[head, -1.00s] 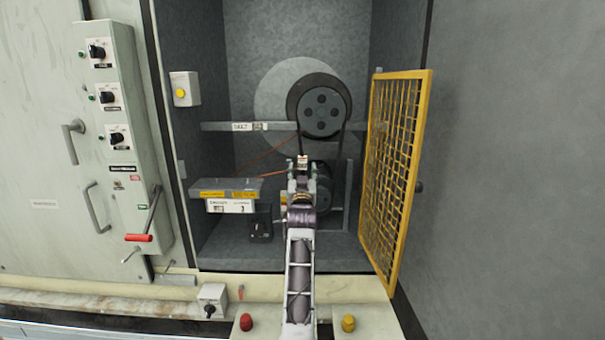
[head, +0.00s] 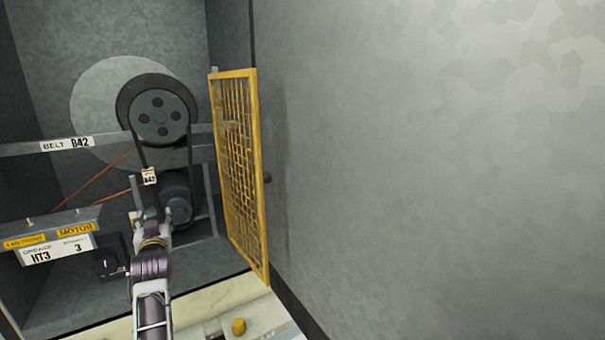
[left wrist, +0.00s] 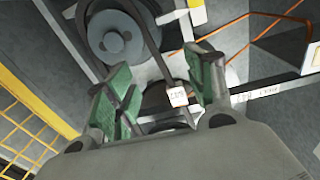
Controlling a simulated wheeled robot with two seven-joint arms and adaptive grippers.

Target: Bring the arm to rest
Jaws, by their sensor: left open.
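My left arm rises from the bottom left of the head view, and its left gripper (head: 143,208) is in front of the lower motor pulley (head: 177,195). In the left wrist view the green fingers of the left gripper (left wrist: 163,88) are spread apart with nothing clasped. A black belt (head: 136,143) runs around the large upper pulley (head: 160,115) down to the motor pulley. A small white tag (head: 149,176) is on the belt; it shows between the fingers in the left wrist view (left wrist: 178,97). The right gripper is not in view.
A yellow mesh door (head: 240,180) stands open right of the bay. A grey wall (head: 430,170) fills the right side. A labelled tray (head: 50,224) and a dark box (head: 110,262) sit left of the arm. A yellow knob (head: 239,326) is on the front ledge.

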